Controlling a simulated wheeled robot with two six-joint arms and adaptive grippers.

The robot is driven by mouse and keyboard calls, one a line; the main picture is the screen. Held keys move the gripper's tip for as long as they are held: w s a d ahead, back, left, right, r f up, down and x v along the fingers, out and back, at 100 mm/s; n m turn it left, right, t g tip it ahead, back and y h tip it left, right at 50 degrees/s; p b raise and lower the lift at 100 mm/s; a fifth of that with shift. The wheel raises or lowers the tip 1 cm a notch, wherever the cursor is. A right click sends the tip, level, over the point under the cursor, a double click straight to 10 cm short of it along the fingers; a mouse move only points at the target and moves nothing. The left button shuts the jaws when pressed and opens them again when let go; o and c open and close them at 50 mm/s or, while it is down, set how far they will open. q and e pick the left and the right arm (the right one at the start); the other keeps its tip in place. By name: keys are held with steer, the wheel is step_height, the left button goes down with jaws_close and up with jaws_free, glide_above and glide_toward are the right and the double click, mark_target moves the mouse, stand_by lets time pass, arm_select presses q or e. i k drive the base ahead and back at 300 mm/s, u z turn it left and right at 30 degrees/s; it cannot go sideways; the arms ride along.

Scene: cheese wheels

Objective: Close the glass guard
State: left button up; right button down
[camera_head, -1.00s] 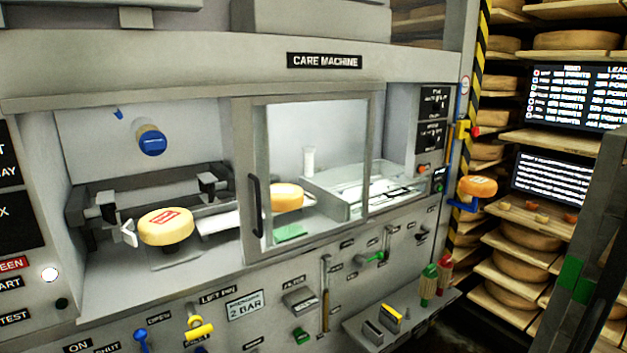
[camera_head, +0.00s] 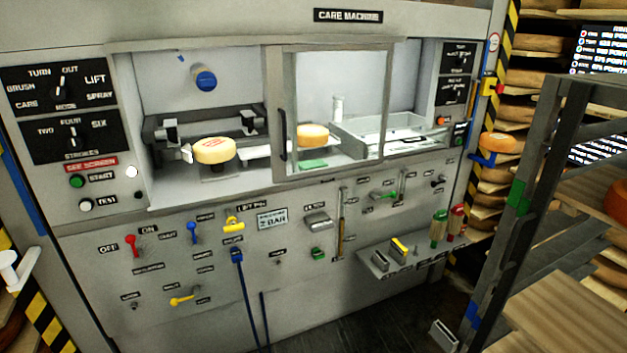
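The glass guard (camera_head: 345,105) is a grey-framed clear pane on the front of the care machine (camera_head: 340,245). It stands across the right part of the machine's opening. A dark upright handle (camera_head: 283,135) is on its left frame bar. The left part of the opening is uncovered. There a cheese wheel (camera_head: 214,151) with a red label sits on a support between metal clamps. A second cheese wheel (camera_head: 312,135) shows behind the glass.
At left is a panel with dials and buttons (camera_head: 77,182). Levers and a small shelf (camera_head: 400,262) with brushes are on the lower front. A dark rack (camera_head: 530,200) with wooden boards stands at right, near the machine. Dark floor shows between them.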

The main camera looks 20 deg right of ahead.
mark_target(277, 120)
steer(key=u, duration=0.3)
steer(key=k, duration=0.25)
steer(key=z, duration=1.3)
steer(key=i, duration=1.1)
steer(key=u, duration=0.5)
steer(key=i, duration=0.7)
steer(key=u, duration=0.55)
